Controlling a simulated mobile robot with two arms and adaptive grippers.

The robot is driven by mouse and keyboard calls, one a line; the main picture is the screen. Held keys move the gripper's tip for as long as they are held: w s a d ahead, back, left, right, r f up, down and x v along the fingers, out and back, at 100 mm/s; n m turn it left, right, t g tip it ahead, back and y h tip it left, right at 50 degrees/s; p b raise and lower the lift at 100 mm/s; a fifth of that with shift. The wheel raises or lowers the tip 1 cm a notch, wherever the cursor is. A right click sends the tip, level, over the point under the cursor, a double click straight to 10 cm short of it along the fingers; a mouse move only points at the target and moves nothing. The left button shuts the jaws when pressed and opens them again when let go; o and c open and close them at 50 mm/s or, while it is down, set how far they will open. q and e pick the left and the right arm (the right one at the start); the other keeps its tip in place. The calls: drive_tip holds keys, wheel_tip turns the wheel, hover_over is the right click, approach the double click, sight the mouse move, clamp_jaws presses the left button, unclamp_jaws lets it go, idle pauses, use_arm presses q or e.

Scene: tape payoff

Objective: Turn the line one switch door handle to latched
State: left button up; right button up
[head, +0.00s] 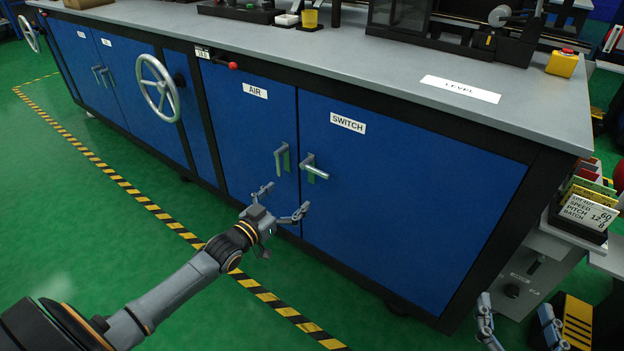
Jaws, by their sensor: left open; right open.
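The blue switch door (405,185) bears a white SWITCH label and appears closed, flush with its frame. Its grey lever handle (317,170) is at the door's left edge and points right, roughly level along the door, with a green patch behind it. My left gripper (287,198) is open and empty, below and left of this handle, apart from it, fingers toward the cabinet. My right gripper (515,304) is open at the bottom right edge, far from the handle, and only its fingers show.
The blue air door (245,125) is beside it, its handle (281,158) hanging mostly downward. A handwheel (158,88) sticks out further left. A grey worktop (370,70) overhangs the doors. A control box (530,265) and card rack (590,205) stand right. Green floor in front is clear.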

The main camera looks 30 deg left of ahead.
use_arm(q)
drive_tip(key=b, duration=0.2)
approach(316, 172)
drive_tip(key=w, duration=0.5)
drive_tip(key=w+d+b, duration=0.1)
drive_tip(key=w, duration=0.1)
drive_tip(key=shift+w+f, duration=0.15)
drive_tip(key=shift+f, duration=0.05)
drive_tip(key=shift+w+r, duration=0.1)
drive_tip(key=shift+w, duration=0.35)
use_arm(e)
drive_tip(key=s+r+t+y, duration=0.2)
drive_tip(key=s+r+t, duration=0.1)
drive_tip(key=r+t, duration=0.2)
drive_tip(key=s+r+t+y, duration=0.1)
drive_tip(key=s+r+t, duration=0.2)
drive_tip(key=r, duration=0.6)
drive_tip(key=shift+s+a+t+y, duration=0.2)
drive_tip(key=shift+t+y, duration=0.2)
drive_tip(key=shift+t, duration=0.5)
drive_tip(key=shift+w, duration=0.1)
